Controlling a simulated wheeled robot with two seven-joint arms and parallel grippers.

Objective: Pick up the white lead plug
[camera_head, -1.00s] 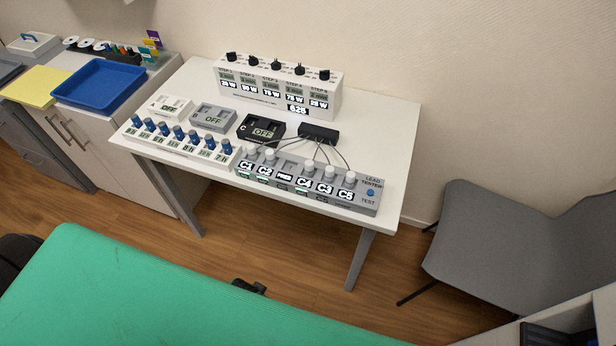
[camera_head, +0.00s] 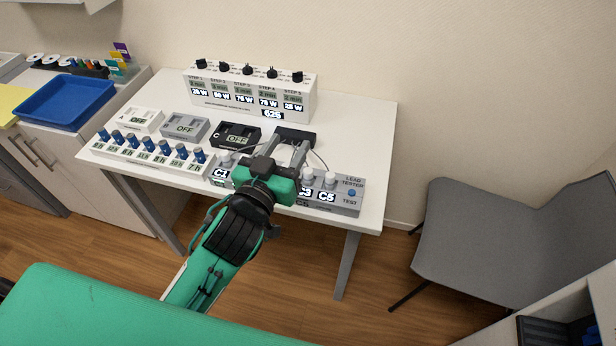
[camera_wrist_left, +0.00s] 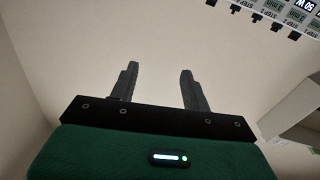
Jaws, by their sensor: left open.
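White lead plugs stand along the grey lead tester (camera_head: 345,197) near the table's front edge. One plug (camera_head: 226,159) shows left of my gripper, and two more, including this one (camera_head: 331,178), show to its right. My left gripper (camera_head: 292,142) reaches over the middle of the tester and hides part of it. I cannot tell its height over the plugs. My right gripper is not in view.
A black box (camera_head: 308,139) with cables lies just beyond my gripper. The white step panel (camera_head: 250,95) stands behind. Three small boxes marked OFF and a row of blue knobs (camera_head: 162,157) stand to the left. The table's right side (camera_head: 365,130) is clear.

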